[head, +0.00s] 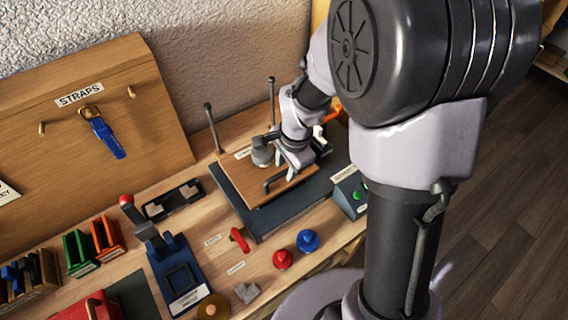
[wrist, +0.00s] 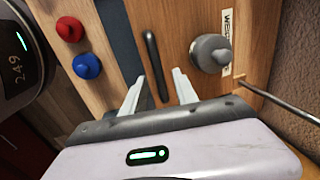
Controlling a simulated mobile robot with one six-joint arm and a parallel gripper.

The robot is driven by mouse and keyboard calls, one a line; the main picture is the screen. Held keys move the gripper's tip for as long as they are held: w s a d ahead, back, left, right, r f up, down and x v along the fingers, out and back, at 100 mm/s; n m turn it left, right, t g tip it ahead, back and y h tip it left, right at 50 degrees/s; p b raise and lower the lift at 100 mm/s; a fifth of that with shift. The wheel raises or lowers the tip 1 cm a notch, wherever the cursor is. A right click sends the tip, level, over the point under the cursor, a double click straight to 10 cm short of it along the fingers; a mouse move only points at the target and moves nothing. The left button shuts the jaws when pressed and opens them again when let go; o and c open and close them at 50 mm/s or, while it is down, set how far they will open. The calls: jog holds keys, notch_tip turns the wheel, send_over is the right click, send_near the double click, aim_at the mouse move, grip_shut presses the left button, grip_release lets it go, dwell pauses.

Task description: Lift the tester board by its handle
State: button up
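The tester board (head: 236,184) is a flat wooden board lying on a dark mat. It also fills the middle of the wrist view (wrist: 185,22). Its handle is a dark bar (wrist: 152,50), seen in the head view near the board's front edge (head: 268,185). My gripper (head: 290,168) is over the board, close to the handle. In the wrist view its two pale fingers (wrist: 159,76) are spread, with the handle's line running between them. I cannot tell how far above the handle the fingertips are. A grey round weight (wrist: 209,52) sits on the board beside a label.
Thin upright posts (head: 212,128) stand behind the board. A red knob (head: 282,259) and a blue knob (head: 308,240) stand in front of the mat (head: 262,222). A small green-button box (head: 350,193) is at the right. A strap panel (head: 110,120) leans at the back left.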

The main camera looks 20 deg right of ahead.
jog(key=shift+f, duration=0.3)
grip_shut()
jog(key=shift+r, duration=0.15)
dwell(1.1)
